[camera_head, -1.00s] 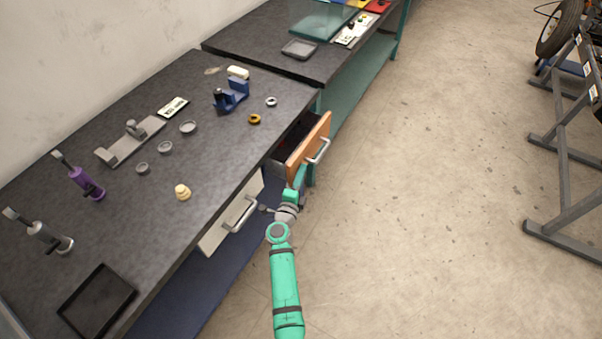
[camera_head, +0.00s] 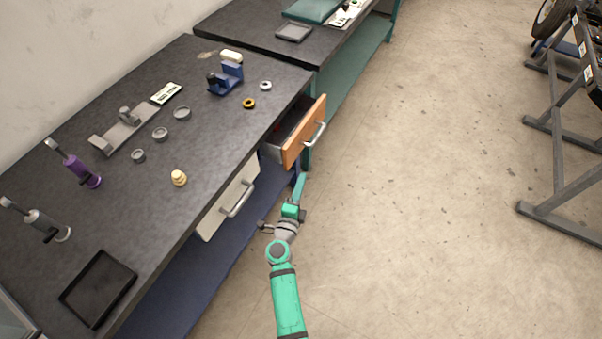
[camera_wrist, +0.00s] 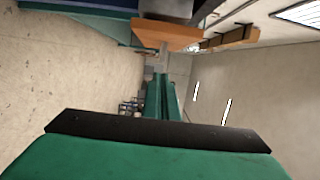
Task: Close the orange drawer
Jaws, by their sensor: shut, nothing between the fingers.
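The orange drawer (camera_head: 305,132) stands pulled out from the workbench, with its dark interior showing behind the front. Its silver bar handle (camera_head: 314,136) is on the outer face. The orange front (camera_wrist: 168,35) also shows at the top of the wrist view. My gripper (camera_head: 301,177) is shut and empty, just below the drawer front in the head view, with a small gap in the picture. Its green fingers (camera_wrist: 162,78) point toward the drawer in the wrist view. I cannot tell the exact distance.
The dark workbench top (camera_head: 225,130) holds several small parts and a blue fixture (camera_head: 226,80). A white drawer (camera_head: 228,210) with a silver handle lies to the left of my arm. A grey metal frame (camera_head: 562,150) stands at far right. The floor between is clear.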

